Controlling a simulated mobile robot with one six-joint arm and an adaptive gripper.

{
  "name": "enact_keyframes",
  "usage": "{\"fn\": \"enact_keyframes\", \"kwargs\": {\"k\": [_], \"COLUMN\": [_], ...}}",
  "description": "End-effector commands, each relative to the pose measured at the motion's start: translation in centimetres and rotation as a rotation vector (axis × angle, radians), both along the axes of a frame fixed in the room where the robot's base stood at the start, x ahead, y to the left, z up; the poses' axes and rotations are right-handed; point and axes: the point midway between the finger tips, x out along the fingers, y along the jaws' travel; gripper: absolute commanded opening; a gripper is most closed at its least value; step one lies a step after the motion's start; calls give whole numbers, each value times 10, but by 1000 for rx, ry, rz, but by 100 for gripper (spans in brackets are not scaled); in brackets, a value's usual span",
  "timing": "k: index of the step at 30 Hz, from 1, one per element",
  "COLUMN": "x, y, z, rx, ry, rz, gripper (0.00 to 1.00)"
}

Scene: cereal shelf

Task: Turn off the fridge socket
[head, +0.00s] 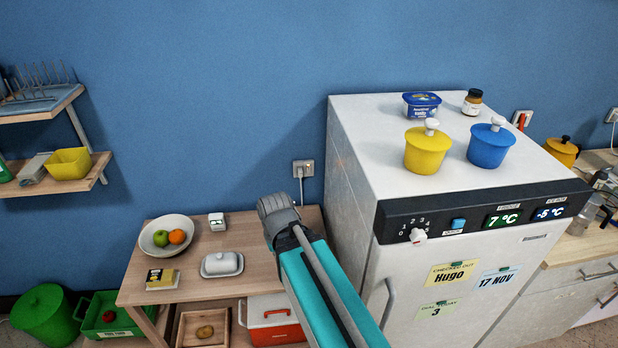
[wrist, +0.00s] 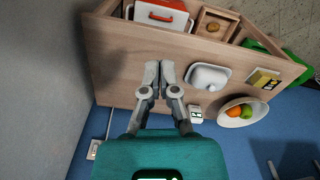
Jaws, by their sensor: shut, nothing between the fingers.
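A wall socket (head: 303,168) with a white plug and a cord hanging down is on the blue wall, just left of the white fridge (head: 345,185). It also shows in the wrist view (wrist: 93,150), low at the left. Another socket (head: 522,118) with a red part is on the wall right of the fridge. No label tells which one feeds the fridge. My gripper (wrist: 158,64) is shut and empty above the wooden table, apart from the socket. In the head view my arm hides part of the table; the fingers are not clear there.
The wooden table (head: 290,240) holds a fruit bowl (head: 150,238), a butter dish (head: 222,264), a small white device (head: 217,222) and a yellow-black box (head: 162,279). Yellow (head: 428,152) and blue (head: 490,148) pots stand on the fridge.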

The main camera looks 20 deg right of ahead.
Motion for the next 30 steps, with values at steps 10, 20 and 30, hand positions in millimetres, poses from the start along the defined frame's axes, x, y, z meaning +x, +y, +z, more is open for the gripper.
{"fn": "enact_keyframes", "kwargs": {"k": [10, 20, 30], "x": [37, 129, 216], "y": [-9, -52, -118], "z": [-27, -71, -93], "rx": [8, 5, -42], "ry": [-124, -467, -863], "rz": [-11, -64, -130], "gripper": [0, 0, 0]}}
